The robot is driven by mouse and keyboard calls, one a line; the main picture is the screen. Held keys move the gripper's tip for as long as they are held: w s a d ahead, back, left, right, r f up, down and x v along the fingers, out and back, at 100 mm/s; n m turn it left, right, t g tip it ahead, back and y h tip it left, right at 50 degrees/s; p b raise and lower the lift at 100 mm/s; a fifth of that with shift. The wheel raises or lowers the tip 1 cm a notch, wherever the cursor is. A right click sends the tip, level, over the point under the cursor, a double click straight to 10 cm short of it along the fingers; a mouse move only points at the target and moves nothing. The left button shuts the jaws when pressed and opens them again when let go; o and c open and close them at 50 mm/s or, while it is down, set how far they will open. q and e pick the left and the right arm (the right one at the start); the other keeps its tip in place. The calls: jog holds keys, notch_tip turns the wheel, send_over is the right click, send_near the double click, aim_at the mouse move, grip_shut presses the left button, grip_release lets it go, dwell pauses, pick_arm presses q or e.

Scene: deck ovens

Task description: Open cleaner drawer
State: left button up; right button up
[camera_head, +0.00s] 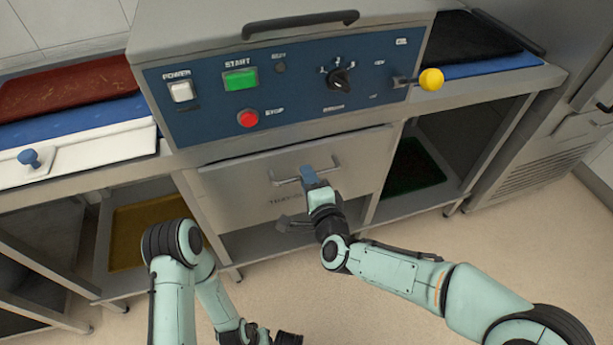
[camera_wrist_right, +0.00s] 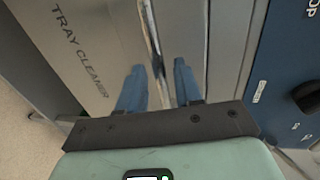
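The cleaner drawer (camera_head: 240,188) is a grey front panel under the blue control panel, and it looks shut. Its lettering reads "TRAY CLEANER" in the right wrist view (camera_wrist_right: 98,42). A thin metal bar handle (camera_head: 286,181) runs across the drawer front. My right gripper (camera_head: 309,176) is at the handle. In the right wrist view its two blue fingers (camera_wrist_right: 159,84) stand apart, with the handle bar (camera_wrist_right: 151,35) running between them; gaps show on both sides. My left gripper (camera_head: 288,339) is low at the bottom edge, partly cut off, its fingers unclear.
The control panel (camera_head: 300,85) has a green start button, a red stop button and a yellow-knobbed lever (camera_head: 431,80). Side counters hold a red-brown mat (camera_head: 65,85) and a dark mat (camera_head: 470,38). Open shelves lie below. Floor in front is free.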

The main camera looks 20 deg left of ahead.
jog(key=shift+x, duration=0.95)
grip_shut()
